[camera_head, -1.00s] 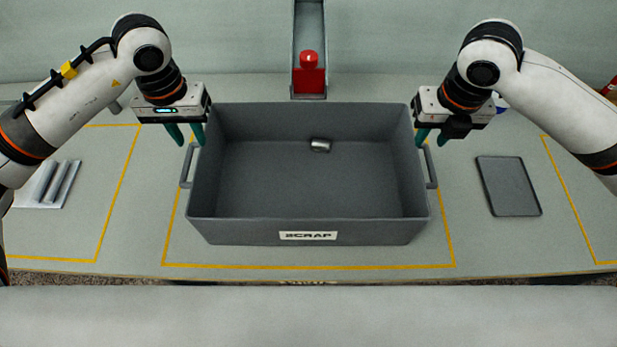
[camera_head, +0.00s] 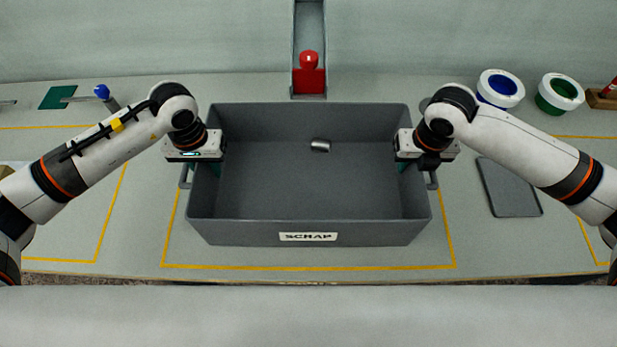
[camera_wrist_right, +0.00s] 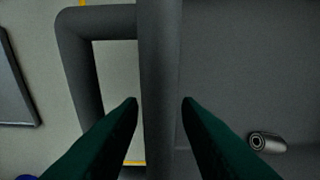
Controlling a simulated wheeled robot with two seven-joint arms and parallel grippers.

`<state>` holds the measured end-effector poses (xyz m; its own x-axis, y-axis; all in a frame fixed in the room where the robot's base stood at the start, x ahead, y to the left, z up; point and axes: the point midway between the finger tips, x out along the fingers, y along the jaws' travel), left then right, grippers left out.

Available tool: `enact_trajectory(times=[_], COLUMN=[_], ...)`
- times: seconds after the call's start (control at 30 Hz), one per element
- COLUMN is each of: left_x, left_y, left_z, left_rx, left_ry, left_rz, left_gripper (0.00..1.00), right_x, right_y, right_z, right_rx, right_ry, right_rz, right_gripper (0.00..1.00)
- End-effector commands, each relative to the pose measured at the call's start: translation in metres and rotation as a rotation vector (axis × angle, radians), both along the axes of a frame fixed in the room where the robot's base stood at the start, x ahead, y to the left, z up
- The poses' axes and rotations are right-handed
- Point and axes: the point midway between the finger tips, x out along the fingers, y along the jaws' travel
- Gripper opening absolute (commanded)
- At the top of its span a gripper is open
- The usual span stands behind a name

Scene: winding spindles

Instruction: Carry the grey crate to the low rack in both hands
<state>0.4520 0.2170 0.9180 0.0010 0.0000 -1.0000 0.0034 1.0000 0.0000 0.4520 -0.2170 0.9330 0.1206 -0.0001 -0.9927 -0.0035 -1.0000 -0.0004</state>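The grey crate (camera_head: 310,229), labelled SCRAP, stands upright on the table inside a yellow outline, with a small metal cylinder (camera_head: 320,146) in it. The cylinder also shows in the right wrist view (camera_wrist_right: 268,142). My left gripper (camera_head: 208,166) is down at the crate's left wall; its fingers are mostly hidden. My right gripper (camera_head: 409,168) is at the right wall. In the right wrist view its green fingers (camera_wrist_right: 160,101) are apart, one on each side of the crate's wall rim, beside the side handle (camera_wrist_right: 75,50). No low rack is in view.
A red knob on a block (camera_head: 309,76) stands at a channel behind the crate. A dark flat plate (camera_head: 509,187) lies to the right. Blue-lined (camera_head: 500,88) and green-lined (camera_head: 560,93) white tubs stand at back right. The table's front edge is close to the crate.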

Motion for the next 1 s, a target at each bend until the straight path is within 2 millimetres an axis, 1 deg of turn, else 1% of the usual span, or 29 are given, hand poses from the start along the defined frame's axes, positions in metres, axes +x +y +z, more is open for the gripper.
enact_trajectory(times=[0.13,0.17,0.2,0.33,1.0], left_x=[-0.0001,-0.0001,-0.0001,-0.0001,-0.0001], left_y=[-0.0001,-0.0001,-0.0001,-0.0001,0.0], left_z=[0.0,0.0001,0.0001,0.0002,0.0007], left_rx=[0.0,0.0,0.0,0.0,0.0], left_ry=[0.0,0.001,0.001,0.001,0.001], left_rz=[0.0,0.0,0.0,0.0,0.0], left_gripper=[0.31,0.28,0.21,0.0,0.0], right_x=[0.0,0.0,0.0,0.0,0.0001], right_y=[0.0,0.0,0.0,-0.0001,-0.0001], right_z=[0.0001,0.0002,0.0002,0.0003,0.0009], right_rx=[0.0,0.0,0.0,0.0,0.0], right_ry=[0.0,0.0,0.0,0.0,0.0], right_rz=[0.0,0.0,0.0,0.0,0.0], right_gripper=[0.31,0.28,0.21,0.0,0.0])
